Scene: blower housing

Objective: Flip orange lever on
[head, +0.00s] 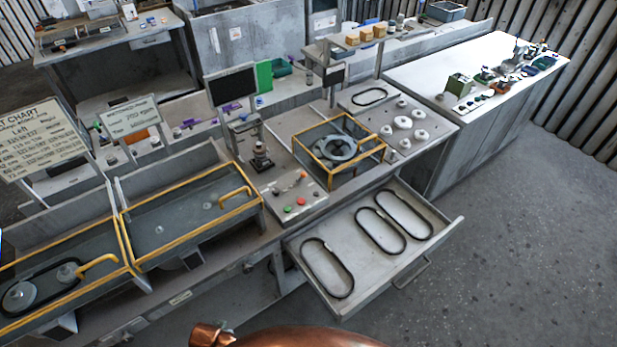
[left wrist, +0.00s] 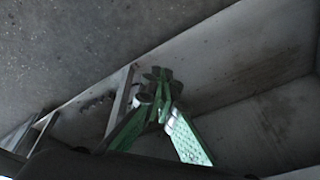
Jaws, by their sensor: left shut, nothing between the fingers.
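A grey control panel (head: 283,204) with small red and green buttons sits on the long bench, in the middle of the head view. A small orange part (head: 302,175) stands near the panel's back edge and looks like the orange lever. It is too small to tell which way it is set. My left gripper (left wrist: 160,77) shows green fingers in the left wrist view, shut and empty, near grey metal surfaces. Neither gripper shows in the head view, and the panel cannot be made out in the left wrist view.
An open drawer (head: 331,236) with several black belts juts out from the bench's front. A yellow-framed fixture (head: 378,155) stands right of the panel. A yellow-edged tray (head: 180,235) with a handle lies to its left. Open floor (head: 530,250) is at right.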

